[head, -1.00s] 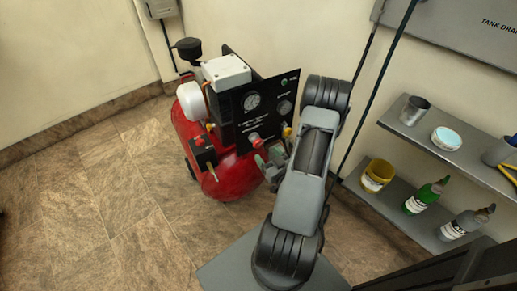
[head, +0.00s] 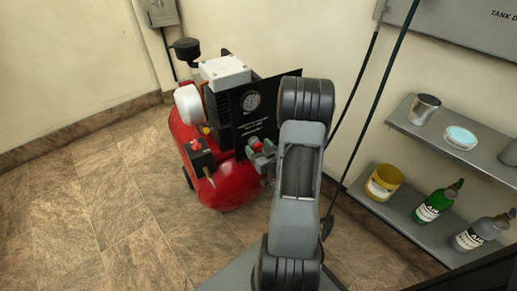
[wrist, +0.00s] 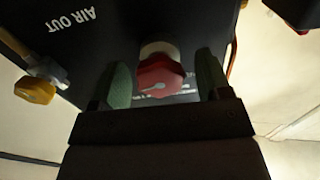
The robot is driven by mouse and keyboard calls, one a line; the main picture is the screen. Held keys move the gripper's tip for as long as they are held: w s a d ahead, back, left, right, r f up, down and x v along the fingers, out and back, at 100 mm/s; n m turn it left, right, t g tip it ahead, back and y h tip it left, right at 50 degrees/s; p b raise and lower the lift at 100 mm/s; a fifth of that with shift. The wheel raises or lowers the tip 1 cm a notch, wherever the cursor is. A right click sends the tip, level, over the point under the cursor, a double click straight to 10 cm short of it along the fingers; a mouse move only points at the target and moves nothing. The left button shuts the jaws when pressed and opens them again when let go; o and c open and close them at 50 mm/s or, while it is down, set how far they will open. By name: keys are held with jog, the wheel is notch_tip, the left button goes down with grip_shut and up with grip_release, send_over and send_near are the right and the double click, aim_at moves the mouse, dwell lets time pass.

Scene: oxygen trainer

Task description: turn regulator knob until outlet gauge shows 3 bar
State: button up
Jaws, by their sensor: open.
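The red regulator knob (wrist: 160,76) sits on the black panel (wrist: 85,55) in the wrist view, with a pale pointer mark on its face. It also shows small in the head view (head: 255,143). My gripper (wrist: 167,80) is open, one green finger on each side of the knob, with a gap visible on both sides. In the head view my gripper (head: 262,156) is at the panel's lower part, partly hidden by my arm. One gauge (head: 251,101) shows on the panel, its reading too small to tell. The area to its right is hidden behind my arm.
A yellow valve handle (wrist: 35,90) by the "AIR OUT" label is left of my gripper in the wrist view. The red tank (head: 230,187) is under the panel. Shelves at right hold a yellow tub (head: 383,182), bottles and a tin (head: 424,109). Floor at left is clear.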

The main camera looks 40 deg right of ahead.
jog(key=shift+c, duration=0.2)
jog(key=c, duration=0.9)
jog(key=shift+m+b, duration=0.35)
jog(key=shift+m, duration=1.35)
jog(key=o, duration=0.9)
jog(key=shift+o, duration=0.2)
